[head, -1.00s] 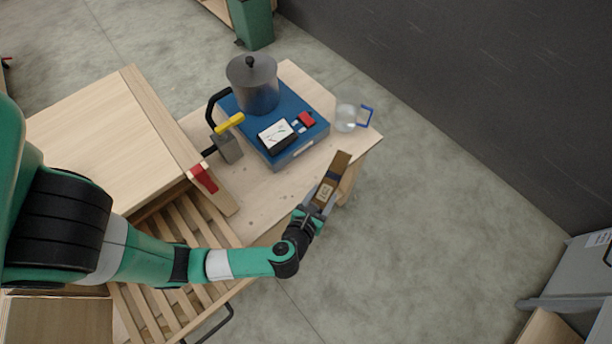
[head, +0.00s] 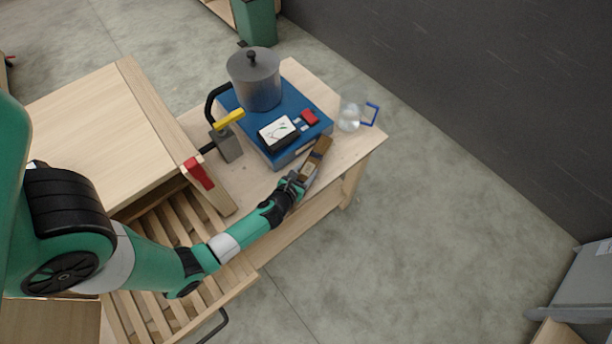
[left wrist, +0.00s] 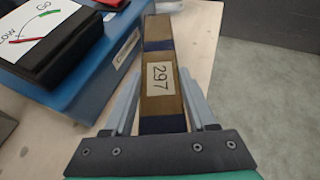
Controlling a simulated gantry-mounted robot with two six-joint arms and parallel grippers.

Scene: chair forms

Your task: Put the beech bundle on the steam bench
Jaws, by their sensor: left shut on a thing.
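The beech bundle (head: 317,155) is a long brown block with dark blue bands. In the left wrist view the bundle (left wrist: 161,60) shows a pale label reading 297. My left gripper (head: 298,181) is shut on its near end; the gripper's fingers (left wrist: 160,88) lie along both sides of it. The pale wooden bench (head: 247,183) carries a blue box and a lidded pot. The bundle appears over the bench's right-hand part, beside the blue box. I cannot tell whether it touches the top. My right gripper is not in view.
The blue box (head: 290,158) bears the grey pot (head: 254,80) and a dial panel (head: 277,132). A clear jug (head: 349,117) with a blue handle stands at the bench's far right corner. Bare bench top lies in front of the box.

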